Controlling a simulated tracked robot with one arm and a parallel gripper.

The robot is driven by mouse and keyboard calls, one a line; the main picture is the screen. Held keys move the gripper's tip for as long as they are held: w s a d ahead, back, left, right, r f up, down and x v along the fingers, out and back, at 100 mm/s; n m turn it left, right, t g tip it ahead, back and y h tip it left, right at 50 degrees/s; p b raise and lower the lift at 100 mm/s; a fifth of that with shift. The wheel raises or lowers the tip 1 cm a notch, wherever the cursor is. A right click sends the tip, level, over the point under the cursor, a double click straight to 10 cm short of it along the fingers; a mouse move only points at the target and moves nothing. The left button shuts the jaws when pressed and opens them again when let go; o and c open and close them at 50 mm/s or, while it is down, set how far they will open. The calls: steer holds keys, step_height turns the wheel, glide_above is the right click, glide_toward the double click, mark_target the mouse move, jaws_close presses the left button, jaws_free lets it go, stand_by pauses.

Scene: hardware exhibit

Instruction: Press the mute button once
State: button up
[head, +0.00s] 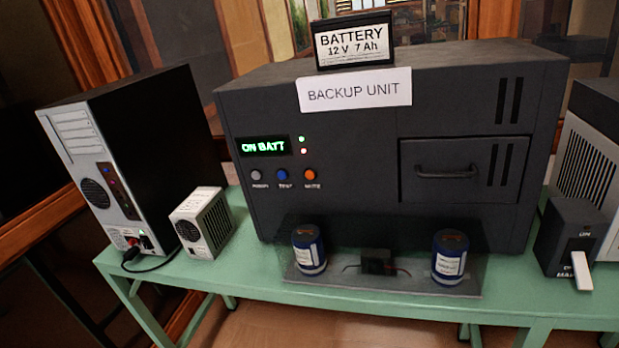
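The mute button is the orange round button (309,174) on the front panel of the dark grey backup unit (350,130). It is the rightmost in a row of three, beside a blue test button (282,174) and a grey button (256,174). The small labels under the buttons are blurred. Above the row, a green display (264,146) reads "ON BATT". Two small lights, one green (301,139) and one reddish (303,151), glow right of the display. My gripper does not show in the head view, and nothing covers the buttons.
The unit stands on a green bench (330,304). In front stands a clear tray or shield with two blue cylinders (309,250) (450,257) and a small black part (376,262). A battery (353,42) sits on top. A computer tower (125,160) and a switch box (568,235) flank the unit.

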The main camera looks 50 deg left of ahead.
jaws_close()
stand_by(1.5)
